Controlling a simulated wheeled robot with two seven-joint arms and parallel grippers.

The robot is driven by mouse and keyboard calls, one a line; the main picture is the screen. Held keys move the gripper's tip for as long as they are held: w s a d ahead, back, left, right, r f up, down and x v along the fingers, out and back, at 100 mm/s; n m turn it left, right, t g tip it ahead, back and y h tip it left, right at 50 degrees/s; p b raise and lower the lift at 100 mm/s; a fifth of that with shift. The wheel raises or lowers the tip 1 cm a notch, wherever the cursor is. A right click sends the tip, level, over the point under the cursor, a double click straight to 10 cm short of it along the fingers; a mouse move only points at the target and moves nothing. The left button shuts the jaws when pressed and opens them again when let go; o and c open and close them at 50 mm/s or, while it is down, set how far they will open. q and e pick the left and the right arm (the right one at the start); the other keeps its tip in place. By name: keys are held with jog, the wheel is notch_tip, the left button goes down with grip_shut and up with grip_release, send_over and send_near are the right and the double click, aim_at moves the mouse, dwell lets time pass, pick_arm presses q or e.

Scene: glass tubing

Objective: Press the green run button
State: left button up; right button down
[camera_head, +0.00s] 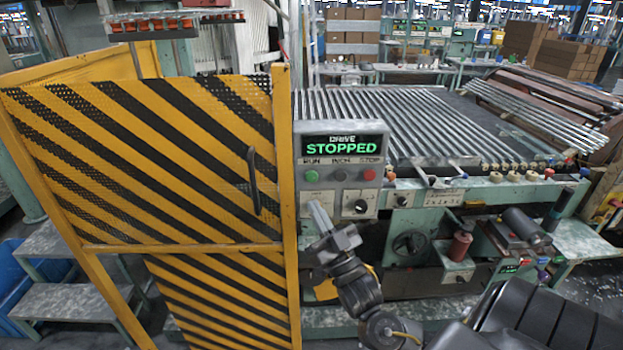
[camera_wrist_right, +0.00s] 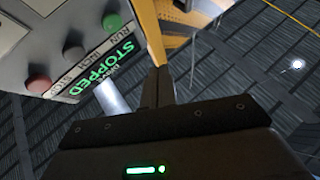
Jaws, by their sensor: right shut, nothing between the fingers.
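The green run button (camera_head: 312,176) is at the left of the row on a grey control panel (camera_head: 325,144). It also shows at the top of the right wrist view (camera_wrist_right: 112,22). The display (camera_head: 341,147) reads "DRIVE STOPPED" in green. A dark inch button (camera_head: 340,175) and a red stop button (camera_head: 369,174) are to the right of the run button. My right gripper (camera_head: 316,208) is shut and empty, its tips just below the run button in the head view. In the right wrist view its fingers (camera_wrist_right: 158,84) appear apart from the button. My left gripper is out of view.
A yellow-and-black striped guard (camera_head: 170,150) with a yellow post (camera_head: 284,200) stands just left of the panel. Rotary switches (camera_head: 360,206) sit below the buttons. A roller bed with tubes (camera_head: 400,115) lies behind. A dark handwheel (camera_head: 409,243) is lower right.

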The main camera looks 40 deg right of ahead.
aim_at(309, 175)
jog(key=shift+w+d+b, duration=0.4)
jog(key=shift+w+d, duration=0.45)
jog(key=shift+w, duration=0.3)
jog(key=shift+w+d+b, duration=0.4)
jog(key=shift+w+d, duration=0.45)
jog(key=shift+w, duration=0.25)
jog(key=shift+w+d+b, duration=0.4)
jog(key=shift+w+d, duration=0.45)
jog(key=shift+w, duration=0.3)
jog(key=shift+w+d, duration=0.25)
jog(key=shift+w, duration=0.05)
jog(key=shift+w+d, duration=0.35)
jog(key=shift+w, duration=0.05)
dwell(0.3)
jog(key=shift+s+a, duration=0.6)
jog(key=shift+s, duration=0.15)
jog(key=shift+p, duration=0.35)
